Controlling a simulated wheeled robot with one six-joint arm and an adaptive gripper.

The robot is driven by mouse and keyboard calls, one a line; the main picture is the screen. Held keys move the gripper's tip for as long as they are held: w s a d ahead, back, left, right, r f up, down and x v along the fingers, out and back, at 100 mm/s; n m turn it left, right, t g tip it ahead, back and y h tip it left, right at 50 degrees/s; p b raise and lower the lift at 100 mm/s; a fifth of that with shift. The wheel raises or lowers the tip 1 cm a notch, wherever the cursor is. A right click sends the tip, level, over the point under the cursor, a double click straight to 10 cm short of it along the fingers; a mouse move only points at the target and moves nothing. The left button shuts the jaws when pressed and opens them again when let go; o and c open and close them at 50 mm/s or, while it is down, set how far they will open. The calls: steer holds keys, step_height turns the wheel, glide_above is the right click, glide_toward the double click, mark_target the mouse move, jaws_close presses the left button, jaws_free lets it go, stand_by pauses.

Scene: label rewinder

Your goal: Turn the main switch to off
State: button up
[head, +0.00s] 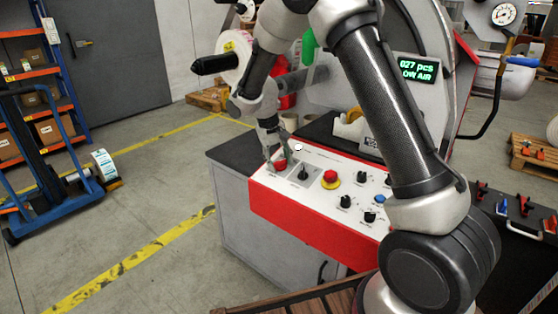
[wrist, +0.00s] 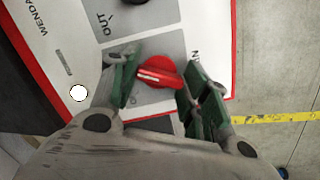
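The main switch (wrist: 160,72) is a red rotary knob with a pale line on its grip, on a grey plate of the control panel. In the wrist view its grip lies roughly crosswise, tilted slightly. My gripper (wrist: 160,86) is open, with one green-padded finger on each side of the knob. The fingertips are very close to the knob; I cannot tell whether they touch it. In the head view the red switch (head: 281,163) sits at the panel's left end, partly hidden by my gripper (head: 277,158). The plate's lettering is mostly hidden by the fingers.
Beside the switch are a black selector (head: 303,173) and a red emergency button on yellow (head: 330,177). More black knobs lie to the right. A white round lamp (wrist: 78,93) is near the fingers. A display (head: 415,69) reads "027 pcs" and "OW AIR", partly cut off.

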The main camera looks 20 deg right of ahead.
steer(key=shift+n, duration=0.3)
steer(key=shift+c, duration=0.4)
steer(key=n+h, duration=0.1)
steer(key=n, duration=0.4)
steer(key=n+t, duration=0.1)
steer(key=n, duration=0.5)
steer(key=shift+n, duration=0.3)
steer(key=o, duration=1)
steer(key=shift+a+r, duration=0.1)
steer(key=v, duration=1.1)
steer(key=shift+s+a+r, duration=0.1)
steer(key=shift+a+r, duration=0.15)
steer(key=shift+a, duration=0.05)
